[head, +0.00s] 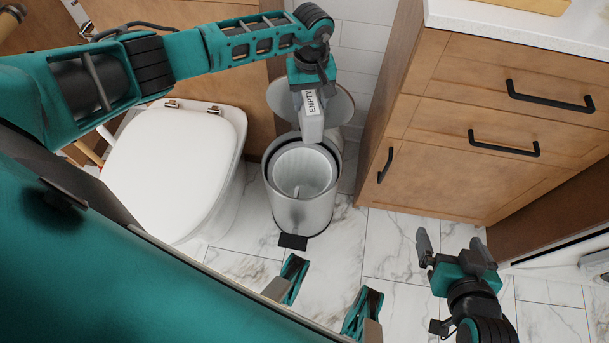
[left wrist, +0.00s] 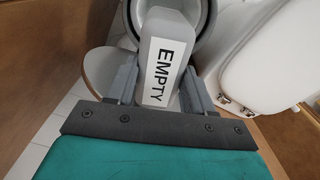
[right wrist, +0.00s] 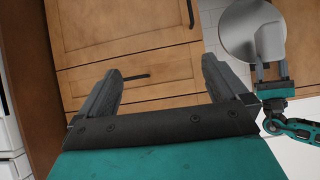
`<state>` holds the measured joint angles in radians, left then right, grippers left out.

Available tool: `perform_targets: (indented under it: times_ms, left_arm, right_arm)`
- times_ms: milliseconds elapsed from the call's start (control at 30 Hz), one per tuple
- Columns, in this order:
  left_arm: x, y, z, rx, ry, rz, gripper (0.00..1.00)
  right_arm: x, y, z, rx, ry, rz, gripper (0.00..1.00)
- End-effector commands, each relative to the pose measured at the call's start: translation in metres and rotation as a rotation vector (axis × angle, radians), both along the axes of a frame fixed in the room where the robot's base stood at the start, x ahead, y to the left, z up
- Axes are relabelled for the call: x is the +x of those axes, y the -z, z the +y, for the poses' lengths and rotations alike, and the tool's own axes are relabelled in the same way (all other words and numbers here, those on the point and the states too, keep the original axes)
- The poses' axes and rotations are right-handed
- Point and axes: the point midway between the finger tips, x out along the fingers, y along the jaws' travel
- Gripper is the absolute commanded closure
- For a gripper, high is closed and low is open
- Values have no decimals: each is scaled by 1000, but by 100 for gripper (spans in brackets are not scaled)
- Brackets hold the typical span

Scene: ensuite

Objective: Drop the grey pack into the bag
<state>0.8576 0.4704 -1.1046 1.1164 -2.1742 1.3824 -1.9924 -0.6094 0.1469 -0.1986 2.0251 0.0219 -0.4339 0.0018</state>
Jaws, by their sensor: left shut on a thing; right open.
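The grey pack (head: 312,130), a box with a white label reading EMPTY, is gripped by my left gripper (head: 309,92). It hangs over the back part of the open bin. The pack also shows between the fingers in the left wrist view (left wrist: 158,92). The bag (head: 304,166) looks like the pale liner inside the round steel bin (head: 298,212); its opening faces up. The pack hides part of the bin's back rim. My right gripper (head: 451,243) is open and empty, low at the right, in front of the drawers.
The bin's round lid (head: 339,104) stands raised behind it, and its black pedal (head: 293,242) is at the front. A white toilet (head: 170,165) is close on the left. A wooden cabinet (head: 480,120) with black handles is on the right. Marble floor is free between bin and cabinet.

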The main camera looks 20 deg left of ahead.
Motion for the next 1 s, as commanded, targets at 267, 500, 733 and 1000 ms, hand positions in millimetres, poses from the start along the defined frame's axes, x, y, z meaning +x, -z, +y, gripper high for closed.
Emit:
perform_targets:
  times_ms: [267,500,733,1000]
  left_arm:
    - [-13,109,22,0,-141,3,92]
    - [-21,141,30,-1,-181,0,92]
    - [-22,156,30,-1,-184,0,92]
    - [-22,188,30,-2,-184,1,92]
  right_arm:
    - [7,22,7,8,-20,-14,0]
    - [9,24,8,11,-20,-17,0]
    - [9,34,9,13,-21,-16,0]
    - [8,57,12,22,-23,0,0]
